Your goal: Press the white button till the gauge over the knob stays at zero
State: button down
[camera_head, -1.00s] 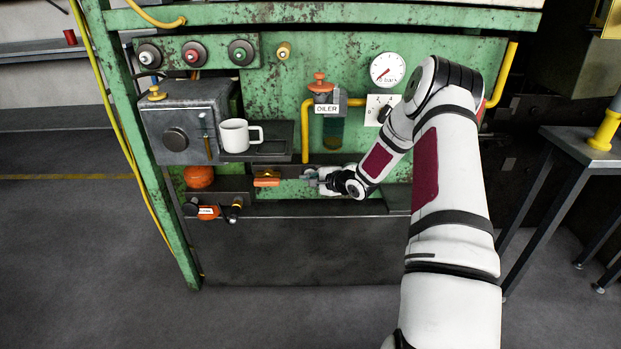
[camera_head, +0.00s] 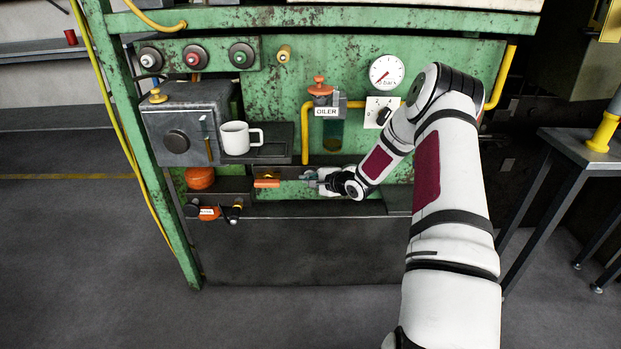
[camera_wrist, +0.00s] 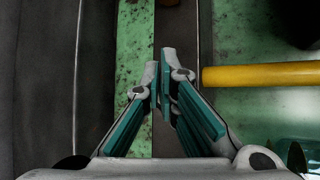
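The white button (camera_head: 150,59) appears to be the leftmost of three round buttons on the upper left panel; its pale cap is small in view. The gauge (camera_head: 386,71) is a white dial at upper right, its red needle pointing to the lower left; its scale is too small to read. My gripper (camera_head: 312,177) is low at the machine's middle, right of an orange handle and far below the button. In the wrist view my gripper (camera_wrist: 161,76) has its fingertips together, nothing visible between them.
A red button (camera_head: 193,56) and green button (camera_head: 241,54) are beside the white one. A grey box (camera_head: 180,125), white mug (camera_head: 236,138), oiler (camera_head: 328,112) and yellow pipe (camera_head: 305,135) stand out from the panel. The orange handle (camera_head: 266,183) is near my gripper.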

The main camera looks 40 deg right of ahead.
jog(key=shift+d+r, duration=0.15)
jog(key=shift+r, duration=0.05)
jog(key=s+a+p, duration=0.3)
jog(key=s, duration=0.2)
jog(key=shift+a+f, duration=0.2)
jog(key=shift+a, duration=0.1)
jog(key=shift+r, duration=0.1)
dwell(0.7)
